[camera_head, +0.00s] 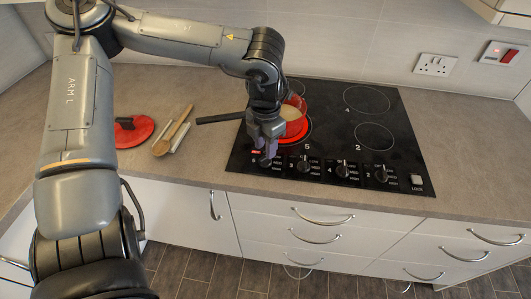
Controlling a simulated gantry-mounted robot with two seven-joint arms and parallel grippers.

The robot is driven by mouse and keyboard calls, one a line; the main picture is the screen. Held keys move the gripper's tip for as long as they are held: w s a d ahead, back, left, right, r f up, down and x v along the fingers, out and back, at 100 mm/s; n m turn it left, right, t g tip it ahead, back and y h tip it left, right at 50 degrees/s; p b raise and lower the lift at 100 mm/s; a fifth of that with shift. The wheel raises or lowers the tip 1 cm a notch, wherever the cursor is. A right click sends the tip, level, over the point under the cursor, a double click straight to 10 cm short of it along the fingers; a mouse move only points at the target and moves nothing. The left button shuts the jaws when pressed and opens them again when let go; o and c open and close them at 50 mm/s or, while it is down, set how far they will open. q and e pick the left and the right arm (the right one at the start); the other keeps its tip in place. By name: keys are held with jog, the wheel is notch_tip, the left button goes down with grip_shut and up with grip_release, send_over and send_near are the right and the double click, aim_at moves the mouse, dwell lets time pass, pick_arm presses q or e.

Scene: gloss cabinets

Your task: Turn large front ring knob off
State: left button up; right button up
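The black hob (335,105) is set in the worktop. Its large front left ring (308,137) glows red, partly covered by a red pot (298,118) with pale contents. A row of black knobs runs along the hob's front edge. My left gripper (267,150) points down over the leftmost knob (265,162), which it partly hides. A small red mark (256,151) shows beside the fingers. I cannot tell whether the fingers touch the knob or how far apart they are. My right gripper is not in view.
The pot's dark handle (220,118) sticks out to the left, close to my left wrist. A red lid (133,130) and a wooden utensil (173,131) lie on the worktop at left. The other knobs (343,168) stand to the right. Drawers with bar handles (322,218) are below.

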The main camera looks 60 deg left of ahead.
aim_at(265, 159)
pick_arm(q)
jog(key=shift+f, duration=1.7)
grip_shut()
